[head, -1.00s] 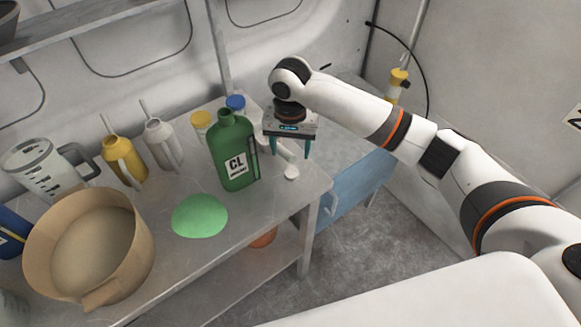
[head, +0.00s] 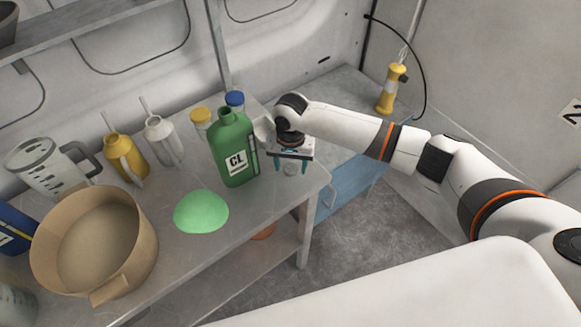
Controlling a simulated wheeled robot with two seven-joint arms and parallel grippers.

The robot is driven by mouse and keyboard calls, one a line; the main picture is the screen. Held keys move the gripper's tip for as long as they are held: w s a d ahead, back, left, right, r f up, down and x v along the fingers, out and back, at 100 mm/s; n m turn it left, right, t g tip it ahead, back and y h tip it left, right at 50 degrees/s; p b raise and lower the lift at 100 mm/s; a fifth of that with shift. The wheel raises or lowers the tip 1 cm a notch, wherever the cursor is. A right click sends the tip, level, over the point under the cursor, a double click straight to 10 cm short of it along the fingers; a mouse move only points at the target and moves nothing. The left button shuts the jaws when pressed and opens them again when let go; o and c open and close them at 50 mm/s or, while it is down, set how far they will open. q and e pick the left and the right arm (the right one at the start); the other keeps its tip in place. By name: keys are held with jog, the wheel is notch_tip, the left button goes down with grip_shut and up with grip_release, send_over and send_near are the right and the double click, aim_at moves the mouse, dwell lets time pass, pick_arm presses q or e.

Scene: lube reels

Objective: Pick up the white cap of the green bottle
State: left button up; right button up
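The green bottle (head: 233,148) with a white "CL" label stands upright on the metal table. Its neck top looks uncapped. A small pale round thing, which looks like the white cap (head: 290,169), lies on the table to the right of the bottle, near the table's right end. My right gripper (head: 291,168) points down over it, with its two teal fingers apart on either side of it in the picture. I cannot tell whether the fingers touch it. My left gripper is not in view.
A green mound (head: 201,211) lies in front of the bottle. A tan bowl (head: 145,245), a clear jug (head: 42,165), a yellow can (head: 124,157) and a grey can (head: 163,140) stand to the left. Yellow-topped (head: 201,116) and blue-topped (head: 235,99) containers stand behind the bottle.

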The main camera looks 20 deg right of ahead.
jog(key=c, duration=0.7)
jog(key=shift+r, duration=0.1)
jog(key=shift+c, duration=0.2)
